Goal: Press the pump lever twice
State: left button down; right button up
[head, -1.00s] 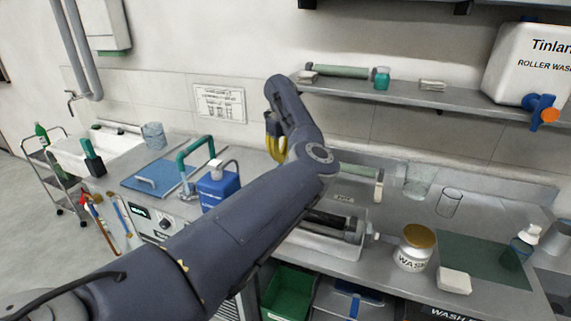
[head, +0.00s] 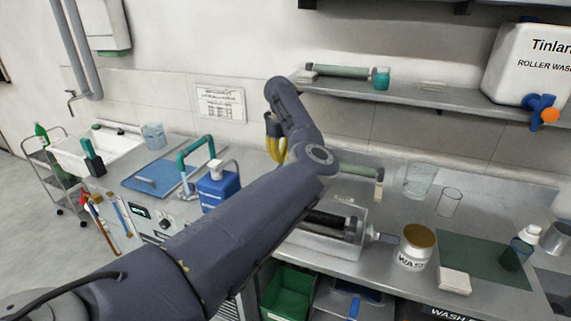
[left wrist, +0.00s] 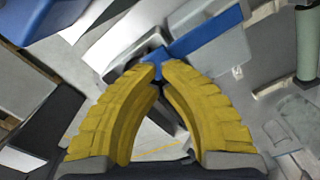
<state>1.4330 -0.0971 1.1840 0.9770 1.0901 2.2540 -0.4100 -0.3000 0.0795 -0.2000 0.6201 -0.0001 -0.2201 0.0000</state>
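My left gripper (head: 275,152) points down over the bench in the head view, with dark fingers padded in yellow. In the left wrist view its two yellow fingers (left wrist: 160,68) bow together, tips almost meeting with only a thin gap. A blue bar (left wrist: 205,35) lies just beyond the tips, slanting up to the right, with a dark block (left wrist: 140,52) beside it. It may be the pump lever, but I cannot tell for sure, nor whether the tips touch it. In the head view my forearm hides the bench below the gripper. My right gripper is not in view.
A blue bottle (head: 219,188) and a green bent pipe (head: 196,148) stand left of my arm. A roller tray (head: 335,246) lies right of it. A wash tub (head: 416,252), a white block (head: 454,281) and clear beakers (head: 419,180) stand farther right. A shelf (head: 420,98) runs above.

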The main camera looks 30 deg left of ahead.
pick_arm(q)
jog(key=shift+f, duration=2.6)
jog(key=shift+r, duration=2.75)
jog(key=shift+f, duration=0.1)
jog(key=shift+f, duration=2.7)
jog(key=shift+r, duration=2.8)
